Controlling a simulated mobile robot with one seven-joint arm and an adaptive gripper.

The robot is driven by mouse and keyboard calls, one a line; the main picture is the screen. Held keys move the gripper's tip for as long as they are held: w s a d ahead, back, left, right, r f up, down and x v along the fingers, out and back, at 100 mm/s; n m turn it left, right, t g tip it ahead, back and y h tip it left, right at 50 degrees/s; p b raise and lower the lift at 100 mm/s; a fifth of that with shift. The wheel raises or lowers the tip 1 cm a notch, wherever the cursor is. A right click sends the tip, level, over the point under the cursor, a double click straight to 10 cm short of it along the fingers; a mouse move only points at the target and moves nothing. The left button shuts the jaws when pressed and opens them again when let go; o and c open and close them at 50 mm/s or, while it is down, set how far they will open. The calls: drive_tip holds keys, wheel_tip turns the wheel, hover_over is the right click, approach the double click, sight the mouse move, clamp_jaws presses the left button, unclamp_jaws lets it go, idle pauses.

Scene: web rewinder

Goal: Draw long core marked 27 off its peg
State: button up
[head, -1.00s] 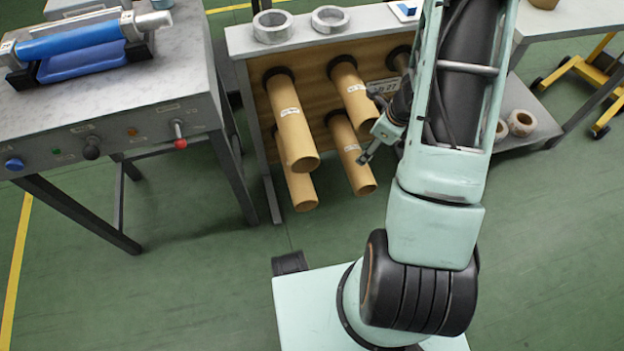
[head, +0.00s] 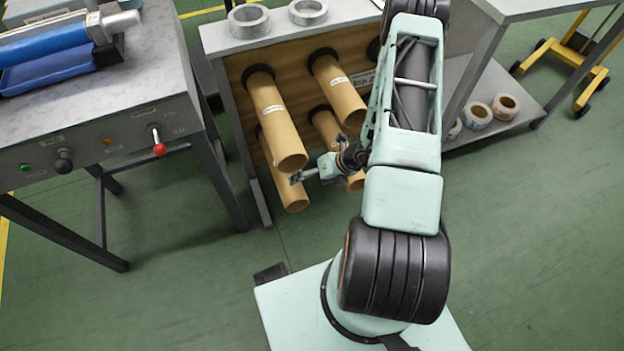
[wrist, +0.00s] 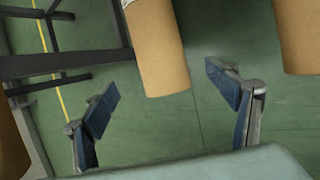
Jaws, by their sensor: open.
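Several long tan cores stick out from pegs on the wooden rack board (head: 237,72) in the head view: upper left (head: 277,122), lower left (head: 290,192), upper right (head: 340,90) and lower right (head: 325,124). They carry small white labels, too small to read; I cannot tell which is marked 27. My gripper (head: 297,178) is open and empty, pointing left near the open ends of the left cores, with my wrist in front of the lower right core. In the wrist view, one core (wrist: 157,45) extends between and beyond the spread fingers (wrist: 165,100), not gripped.
Two grey rings, left (head: 248,20) and right (head: 308,11), lie on the rack's top. A grey machine table (head: 110,105) with a red-knobbed lever (head: 158,148) stands left. Short rolls (head: 477,115) sit on a low shelf at right. Green floor in front is open.

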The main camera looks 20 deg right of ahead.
sight(296, 187)
drive_tip(key=shift+b+x, duration=3.8)
drive_tip(key=shift+x, duration=1.75)
drive_tip(key=shift+c, duration=0.5)
drive_tip(key=c, duration=1.5)
